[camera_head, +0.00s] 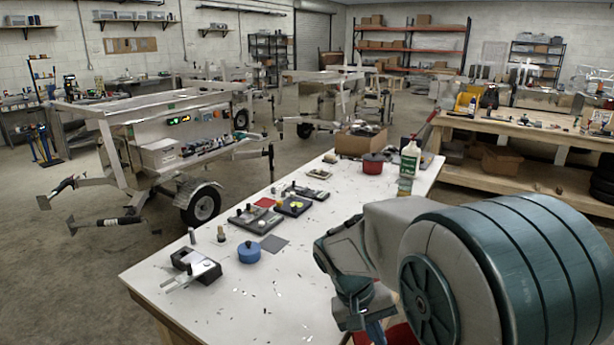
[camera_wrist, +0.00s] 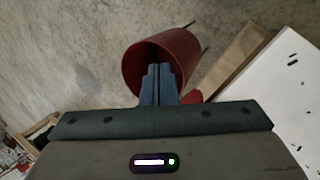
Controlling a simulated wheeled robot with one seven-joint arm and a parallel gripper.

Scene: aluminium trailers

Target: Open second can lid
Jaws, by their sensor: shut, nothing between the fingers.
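A red cylindrical can (camera_wrist: 183,42) stands on the concrete floor beside the table in the wrist view. Its round mouth faces me and looks dark inside; I cannot make out a separate lid. My gripper (camera_wrist: 160,70) has its two fingers together and empty, in front of the can's mouth. I cannot tell whether the fingertips touch the rim. In the head view a red patch (camera_head: 402,335) shows below my arm at the bottom edge, mostly hidden. I see only one such can in the wrist view.
The white worktable (camera_head: 225,318) with its wooden edge lies left of my arm, bearing a blue pot (camera_head: 249,253), a red pot (camera_head: 373,164), a bottle (camera_head: 409,162) and small parts. Its corner (camera_wrist: 290,100) is close right of the can in the wrist view.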

